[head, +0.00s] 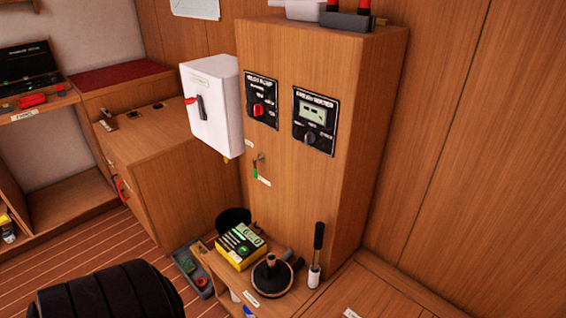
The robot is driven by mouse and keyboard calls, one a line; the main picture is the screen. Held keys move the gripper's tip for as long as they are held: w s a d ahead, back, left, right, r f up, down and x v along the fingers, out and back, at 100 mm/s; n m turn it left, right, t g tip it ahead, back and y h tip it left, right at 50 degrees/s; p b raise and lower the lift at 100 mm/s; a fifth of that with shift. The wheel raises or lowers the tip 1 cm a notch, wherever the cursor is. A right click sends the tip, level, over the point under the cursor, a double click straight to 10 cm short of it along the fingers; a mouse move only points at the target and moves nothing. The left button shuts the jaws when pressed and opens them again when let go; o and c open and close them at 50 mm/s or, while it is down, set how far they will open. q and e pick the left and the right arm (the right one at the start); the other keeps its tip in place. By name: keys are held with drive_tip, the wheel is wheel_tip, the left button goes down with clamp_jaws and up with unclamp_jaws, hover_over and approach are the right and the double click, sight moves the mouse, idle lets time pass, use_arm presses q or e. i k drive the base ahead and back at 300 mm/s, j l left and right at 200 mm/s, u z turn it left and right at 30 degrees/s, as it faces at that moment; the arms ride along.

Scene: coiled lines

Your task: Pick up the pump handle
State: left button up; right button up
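An upright handle with a black grip and a pale metal lower end (316,252) stands at the right end of a low wooden ledge, in front of the tall wooden cabinet; it looks like the pump handle. To its left on the ledge is a round dark pump-like body (271,276) with a short upright stub and a dark side fitting. The handle's lower end stands beside this body, apart from the stub. Neither of my grippers is in view.
A yellow device (241,246) with a green display and a dark round bowl (233,219) crowd the ledge's left side. The tall cabinet (325,190) rises behind. A lower wooden top (385,292) at right looks mostly clear.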

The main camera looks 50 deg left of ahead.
sight(320, 226)
drive_tip(key=u, duration=1.15)
